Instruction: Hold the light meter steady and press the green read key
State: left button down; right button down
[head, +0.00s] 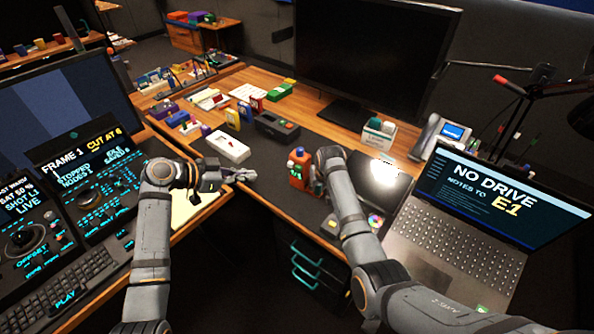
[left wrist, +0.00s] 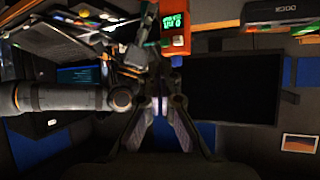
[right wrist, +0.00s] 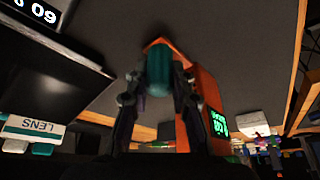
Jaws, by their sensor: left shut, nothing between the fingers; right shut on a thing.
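The light meter (head: 298,170) is an orange box with a lit green display, standing near the middle of the desk in the head view. It also shows in the left wrist view (left wrist: 175,42) and the right wrist view (right wrist: 192,108). My right gripper (head: 312,185) is shut on it from the right side; a teal rounded part (right wrist: 160,72) of it shows between the fingers. My left gripper (head: 246,175) is shut and empty, pointing toward the meter from the left with a gap between.
A laptop (head: 459,211) stands at the right, with a white LENS box (head: 378,134) and desk phone (head: 440,134) behind. Control panels (head: 85,185) fill the left.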

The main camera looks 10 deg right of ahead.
aim_at(299, 168)
dwell(0.3)
pick_arm(q)
jog(key=s+d+f, duration=0.2)
jog(key=d+f, duration=0.4)
jog(key=f, duration=0.1)
jog(key=shift+d, duration=0.1)
jog(key=w+d, duration=0.6)
jog(key=shift+w, duration=0.25)
jog(key=shift+w, duration=0.1)
dwell(1.4)
jog(key=shift+w+d, duration=0.2)
